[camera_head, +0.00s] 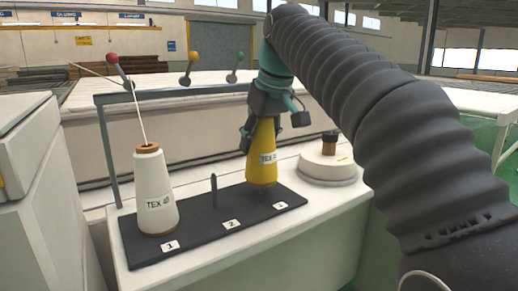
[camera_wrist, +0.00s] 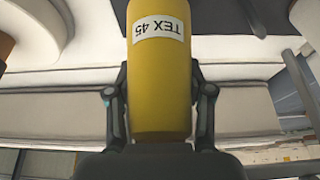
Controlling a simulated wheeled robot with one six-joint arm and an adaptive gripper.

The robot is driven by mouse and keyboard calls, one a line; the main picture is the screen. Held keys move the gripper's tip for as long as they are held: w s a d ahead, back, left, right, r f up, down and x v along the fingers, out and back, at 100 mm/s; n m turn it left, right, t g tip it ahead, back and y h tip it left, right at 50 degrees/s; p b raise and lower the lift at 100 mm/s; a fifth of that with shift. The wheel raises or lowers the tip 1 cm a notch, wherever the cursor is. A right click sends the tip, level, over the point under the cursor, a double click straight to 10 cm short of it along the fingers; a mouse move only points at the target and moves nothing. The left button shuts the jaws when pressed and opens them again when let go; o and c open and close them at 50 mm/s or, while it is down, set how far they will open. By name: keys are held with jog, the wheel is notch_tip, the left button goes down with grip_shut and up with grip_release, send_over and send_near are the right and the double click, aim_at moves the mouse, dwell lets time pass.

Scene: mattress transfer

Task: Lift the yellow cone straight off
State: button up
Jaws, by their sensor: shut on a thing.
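The yellow cone (camera_head: 263,165), with a white TEX label, stands upright at the right end of the black board (camera_head: 190,224), by the label 3. Its base looks to be at the board; I cannot tell whether there is a small gap. My gripper (camera_head: 270,118) comes from above and is shut on the cone's upper part. In the wrist view the cone (camera_wrist: 160,75) fills the middle between the two fingers, its label reading TEX 45 upside down. Any peg inside the cone is hidden.
A white cone (camera_head: 155,195) stands at label 1, with thread running up to a rail (camera_head: 165,95). A bare dark peg (camera_head: 214,190) rises by label 2. A round white base with a brown-black knob (camera_head: 329,143) sits right of the board. Coloured balls top the rail's rods.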

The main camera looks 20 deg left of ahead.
jog(key=shift+w+r, duration=0.15)
jog(key=shift+r, duration=3.25)
jog(key=shift+s, duration=0.2)
